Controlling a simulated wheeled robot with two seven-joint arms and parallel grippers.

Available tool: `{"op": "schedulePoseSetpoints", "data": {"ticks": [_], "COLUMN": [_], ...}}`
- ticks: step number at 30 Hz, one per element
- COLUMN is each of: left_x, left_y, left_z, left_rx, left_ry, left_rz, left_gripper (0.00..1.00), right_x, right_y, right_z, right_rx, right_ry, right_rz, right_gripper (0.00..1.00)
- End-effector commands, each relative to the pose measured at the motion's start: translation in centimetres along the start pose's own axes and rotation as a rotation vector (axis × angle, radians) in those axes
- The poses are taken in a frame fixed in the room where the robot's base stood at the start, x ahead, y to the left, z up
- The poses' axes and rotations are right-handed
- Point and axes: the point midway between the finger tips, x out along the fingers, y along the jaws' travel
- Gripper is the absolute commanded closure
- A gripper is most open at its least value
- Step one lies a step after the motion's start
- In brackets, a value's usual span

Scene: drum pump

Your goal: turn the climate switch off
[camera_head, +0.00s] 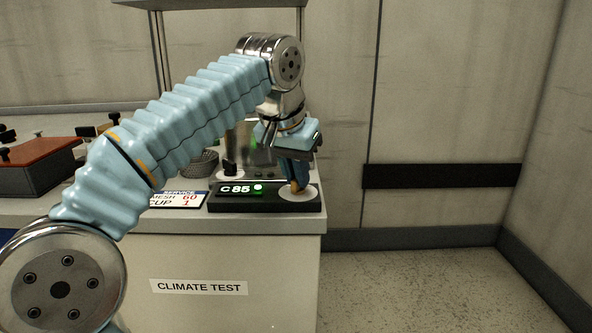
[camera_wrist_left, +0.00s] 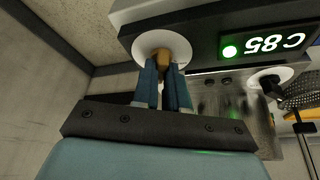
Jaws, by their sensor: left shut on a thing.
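The climate switch is a black box (camera_head: 222,206) on the bench's front right corner, with a "C 85" display, a lit green lamp (camera_head: 258,188) and a white round dial plate (camera_head: 299,196). In the left wrist view the plate (camera_wrist_left: 150,42) and the green lamp (camera_wrist_left: 229,52) show upside down. My left gripper (camera_head: 296,184) reaches down over the plate. Its blue fingers (camera_wrist_left: 163,78) are shut on a small orange-brown knob (camera_wrist_left: 161,58) in the middle of the plate. The fingers hide part of the knob. My right gripper is in neither view.
A white sign (camera_head: 180,199) lies left of the box. A metal machine with a black knob (camera_wrist_left: 268,82) and a mesh basket (camera_head: 201,163) stand behind. A red-topped box (camera_head: 38,163) is at the far left. The floor right of the bench is clear.

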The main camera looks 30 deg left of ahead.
Motion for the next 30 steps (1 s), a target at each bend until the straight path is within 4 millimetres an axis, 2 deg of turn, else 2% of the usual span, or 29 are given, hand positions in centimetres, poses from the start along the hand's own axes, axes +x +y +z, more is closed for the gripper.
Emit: {"op": "schedulePoseSetpoints", "data": {"ticks": [15,30], "left_x": [0.0,0.1], "left_y": [0.2,0.3], "left_z": [-0.1,0.0], "left_rx": [-0.348,-0.446], "left_ry": [-0.002,-0.003], "left_rz": [-0.146,-0.186], "left_gripper": [1.0,1.0], "right_x": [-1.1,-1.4], "right_y": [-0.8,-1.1], "right_z": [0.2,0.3], "right_rx": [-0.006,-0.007], "right_ry": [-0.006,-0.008], "right_rz": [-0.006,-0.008], "right_gripper": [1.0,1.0]}}
